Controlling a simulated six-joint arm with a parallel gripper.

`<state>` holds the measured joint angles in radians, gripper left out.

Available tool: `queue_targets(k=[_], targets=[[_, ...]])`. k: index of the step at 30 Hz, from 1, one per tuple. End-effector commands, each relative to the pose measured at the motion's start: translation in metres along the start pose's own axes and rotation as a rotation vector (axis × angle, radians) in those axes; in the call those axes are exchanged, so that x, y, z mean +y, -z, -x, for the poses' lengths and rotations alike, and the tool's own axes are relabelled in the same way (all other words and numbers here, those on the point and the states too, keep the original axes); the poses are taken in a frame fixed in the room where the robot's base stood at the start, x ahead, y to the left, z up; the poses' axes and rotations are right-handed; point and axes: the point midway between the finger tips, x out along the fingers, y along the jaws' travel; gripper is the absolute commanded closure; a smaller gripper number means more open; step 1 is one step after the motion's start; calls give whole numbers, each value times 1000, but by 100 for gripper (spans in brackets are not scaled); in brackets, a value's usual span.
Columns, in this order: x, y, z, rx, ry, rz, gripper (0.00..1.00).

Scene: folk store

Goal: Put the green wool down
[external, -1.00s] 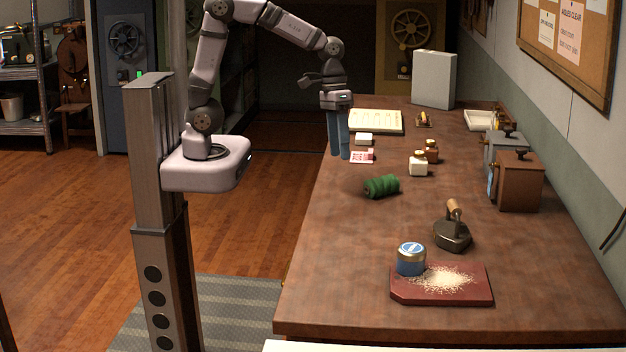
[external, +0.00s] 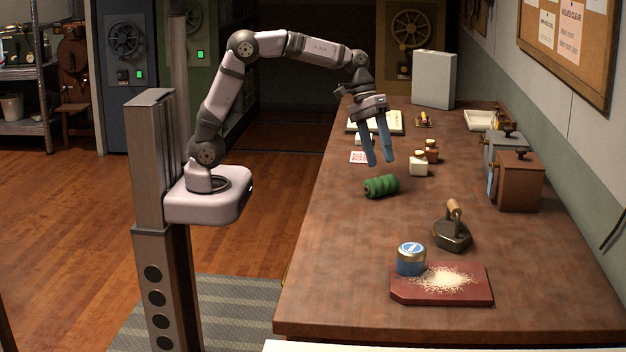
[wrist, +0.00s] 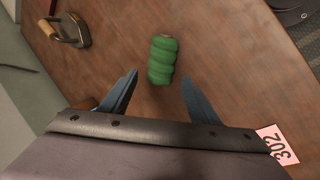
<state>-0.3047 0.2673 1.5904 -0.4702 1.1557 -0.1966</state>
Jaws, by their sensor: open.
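The green wool (external: 381,187) is a ribbed spool lying on its side on the wooden table (external: 340,270). It also shows in the wrist view (wrist: 162,60), just beyond the fingertips and roughly between their lines. My gripper (external: 380,163) has blue fingers, spread apart with nothing between them. It is above the table, just above and behind the wool in the external view. In the wrist view my gripper (wrist: 160,80) is also open and empty. The fingers do not appear to touch the wool.
A flat iron (external: 453,232), a blue tin (external: 411,259) and a red board (external: 460,296) with pale grains are nearer. The table's left front is clear.

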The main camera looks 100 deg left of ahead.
Motion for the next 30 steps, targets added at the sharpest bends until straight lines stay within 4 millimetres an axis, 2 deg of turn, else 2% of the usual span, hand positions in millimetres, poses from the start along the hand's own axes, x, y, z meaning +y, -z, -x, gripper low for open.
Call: queue_targets(k=[7, 18, 27, 29, 30], targets=[[-1, 0, -9, -2, 1, 0, 44], [-2, 1, -50, -2, 1, 0, 44], [-2, 1, -53, 0, 1, -1, 44], [-2, 1, -53, 0, 1, -1, 56], [-2, 1, -53, 0, 1, -1, 66]])
